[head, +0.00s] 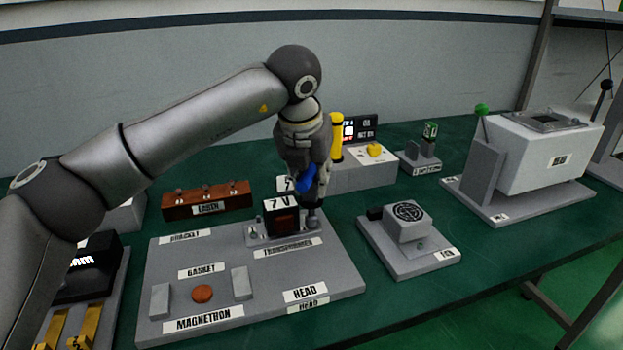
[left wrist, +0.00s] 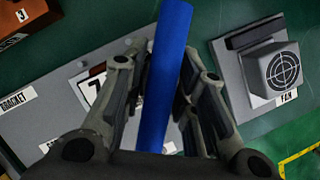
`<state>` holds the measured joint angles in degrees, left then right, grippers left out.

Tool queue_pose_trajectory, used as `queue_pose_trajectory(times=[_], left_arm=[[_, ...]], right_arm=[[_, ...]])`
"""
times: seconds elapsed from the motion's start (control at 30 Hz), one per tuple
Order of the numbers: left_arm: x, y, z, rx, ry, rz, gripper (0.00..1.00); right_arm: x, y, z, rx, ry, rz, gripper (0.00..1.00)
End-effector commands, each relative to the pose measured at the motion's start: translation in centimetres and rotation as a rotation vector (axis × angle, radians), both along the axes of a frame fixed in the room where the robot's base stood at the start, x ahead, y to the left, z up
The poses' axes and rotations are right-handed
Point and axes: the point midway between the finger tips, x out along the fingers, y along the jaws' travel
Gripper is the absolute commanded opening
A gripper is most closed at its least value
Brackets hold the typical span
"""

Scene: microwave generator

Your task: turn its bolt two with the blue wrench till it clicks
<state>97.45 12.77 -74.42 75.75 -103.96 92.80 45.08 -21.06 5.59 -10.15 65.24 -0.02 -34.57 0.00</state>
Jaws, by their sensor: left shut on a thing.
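My left gripper (head: 307,180) is over the right side of the transformer on the grey baseplate (head: 350,282). It is shut on the blue wrench (head: 305,185), which also shows between the fingers in the left wrist view (left wrist: 167,75). The wrench's lower end is down beside the transformer (head: 282,217), a dark block with a "7 V" label. A round grey bolt head (head: 313,222) shows just under the gripper at the transformer's right; I cannot tell whether the wrench sits on it. Other bolts are hidden or too small to identify. My right gripper is not in view.
The baseplate also bears an orange disc (head: 202,293) between two grey blocks. A fan unit (head: 407,224) stands close on the right. A yellow cylinder (head: 337,136) and display box (head: 362,172) are behind. A brown rack (head: 208,202) stands behind left. Green table is clear at front right.

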Motion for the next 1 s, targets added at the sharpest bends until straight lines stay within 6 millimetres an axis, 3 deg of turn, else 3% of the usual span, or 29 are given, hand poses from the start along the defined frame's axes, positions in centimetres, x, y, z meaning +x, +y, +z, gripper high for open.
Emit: queue_pose_trajectory(times=[0.63,1.0], left_arm=[[0.0,0.1,-0.2,0.003,0.000,0.061,0.00],[0.0,0.1,-0.1,0.003,0.001,0.172,0.00]], right_arm=[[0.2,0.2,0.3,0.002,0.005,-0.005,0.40],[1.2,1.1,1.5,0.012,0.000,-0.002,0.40]])
